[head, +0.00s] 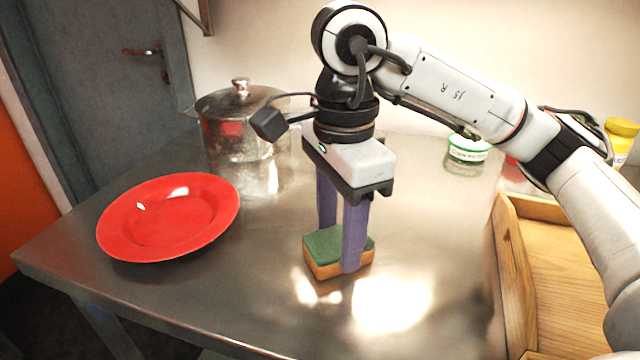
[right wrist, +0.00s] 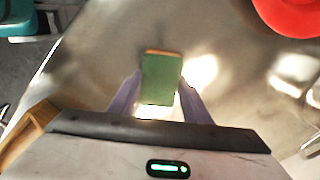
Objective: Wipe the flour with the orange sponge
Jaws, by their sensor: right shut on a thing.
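The orange sponge (head: 323,268) has a green top layer and is at the middle of the steel table. My right gripper (head: 340,252) points straight down and is shut on the sponge, with a purple finger on each side of it. In the right wrist view the green face of the sponge (right wrist: 160,80) shows between the two fingers (right wrist: 158,100), with an orange edge at its far end. The sponge is at or just above the table surface; I cannot tell which. I make out no flour on the shiny table. My left gripper is not in view.
A red plate (head: 168,222) lies at the left of the steel table (head: 240,300). A lidded steel pot (head: 235,130) stands behind it. A green-lidded jar (head: 467,155) is at the back right, beside a wooden tray (head: 515,270). The table's front middle is clear.

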